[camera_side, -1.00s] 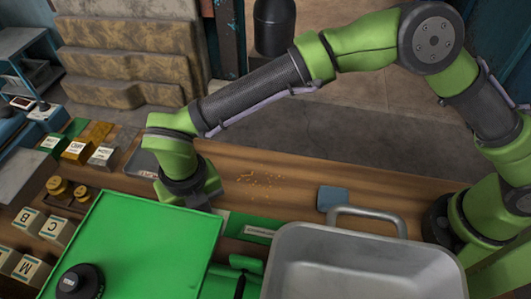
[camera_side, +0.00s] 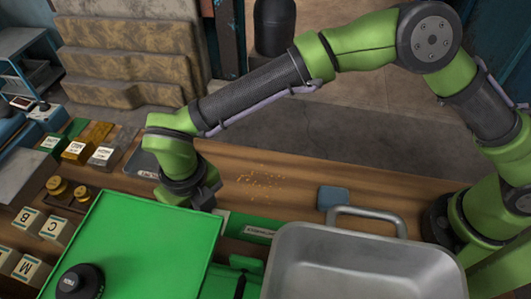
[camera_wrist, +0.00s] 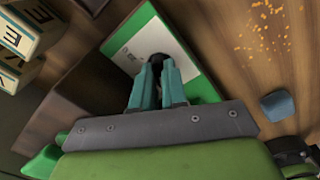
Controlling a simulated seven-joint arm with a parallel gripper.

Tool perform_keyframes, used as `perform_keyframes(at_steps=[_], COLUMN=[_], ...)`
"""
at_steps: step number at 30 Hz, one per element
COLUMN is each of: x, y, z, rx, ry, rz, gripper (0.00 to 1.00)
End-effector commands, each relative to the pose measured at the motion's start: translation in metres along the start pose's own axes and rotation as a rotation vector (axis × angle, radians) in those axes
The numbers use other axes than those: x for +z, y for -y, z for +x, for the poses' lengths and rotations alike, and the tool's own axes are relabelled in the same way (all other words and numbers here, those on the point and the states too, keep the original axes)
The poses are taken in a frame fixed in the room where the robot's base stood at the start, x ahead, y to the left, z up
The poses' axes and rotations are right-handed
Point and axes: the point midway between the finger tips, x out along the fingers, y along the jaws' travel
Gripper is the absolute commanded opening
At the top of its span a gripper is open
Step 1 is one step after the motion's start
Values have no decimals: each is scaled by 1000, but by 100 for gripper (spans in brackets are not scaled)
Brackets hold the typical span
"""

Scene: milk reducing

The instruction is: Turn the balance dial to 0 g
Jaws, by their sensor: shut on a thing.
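The green balance (camera_side: 160,235) stands on the wooden bench at the lower left of the side view, with a flat green top. In the wrist view its white panel with a green border (camera_wrist: 192,72) faces my camera. A small dark dial (camera_wrist: 158,57) sits on this panel, mostly covered by my fingers. My gripper (camera_wrist: 160,68) is shut on the dial, with its two teal fingers close together around it. In the side view my wrist is behind the balance's far edge, and the fingertips and dial are hidden. The dial's reading cannot be made out.
A black knob-like object (camera_side: 80,282) sits on the green top. A large metal pan (camera_side: 360,265) stands to the right. Lettered blocks (camera_side: 55,230) and brass weights (camera_side: 58,187) are at left. A blue-grey square (camera_side: 333,197) and orange crumbs (camera_side: 262,180) lie on the bench.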

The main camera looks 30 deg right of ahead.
Motion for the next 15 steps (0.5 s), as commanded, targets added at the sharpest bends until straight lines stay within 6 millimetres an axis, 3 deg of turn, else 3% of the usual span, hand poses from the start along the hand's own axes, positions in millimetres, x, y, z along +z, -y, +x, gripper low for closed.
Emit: perform_keyframes(at_steps=[2, 3, 7, 15], x=[0, 0, 0, 0], y=[0, 0, 0, 0], z=[-1, -1, -1, 0], rx=[0, 0, 0, 0], ry=[1, 1, 1, 1], rz=[-2, -2, -2, -1], gripper=[0, 17, 37, 38])
